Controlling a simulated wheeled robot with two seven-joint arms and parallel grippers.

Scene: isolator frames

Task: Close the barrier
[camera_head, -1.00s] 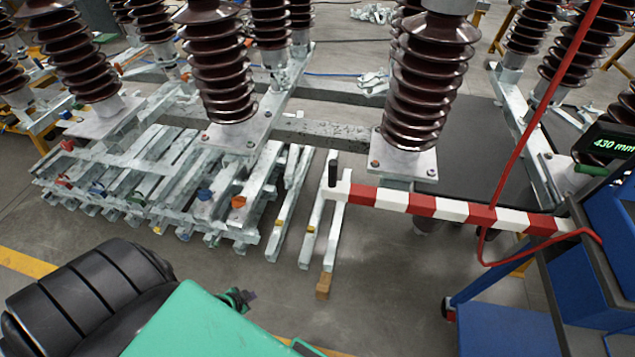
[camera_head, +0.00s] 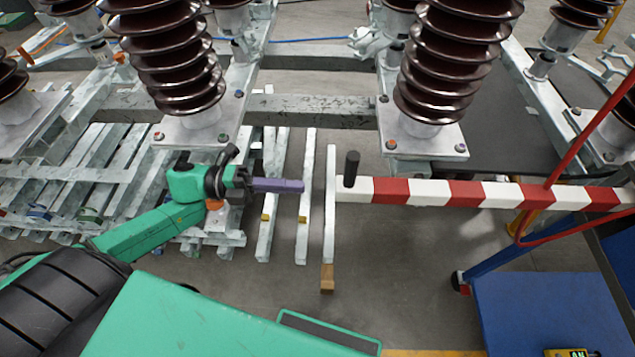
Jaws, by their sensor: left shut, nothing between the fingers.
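The red and white striped barrier bar (camera_head: 462,192) runs level across the right half of the view. A black upright handle (camera_head: 351,168) stands at its left end. A thin white post (camera_head: 330,205) with a wooden foot stands just left of that end. My left gripper (camera_head: 300,187) is shut and empty, its purple fingers pointing right toward the handle. It is a short way left of the post and apart from the handle. My right gripper is not in view.
Brown ribbed insulators (camera_head: 168,60) on metal frames stand behind the barrier. Metal beams (camera_head: 268,205) lie close around my left gripper. Bare floor lies in front of the bar.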

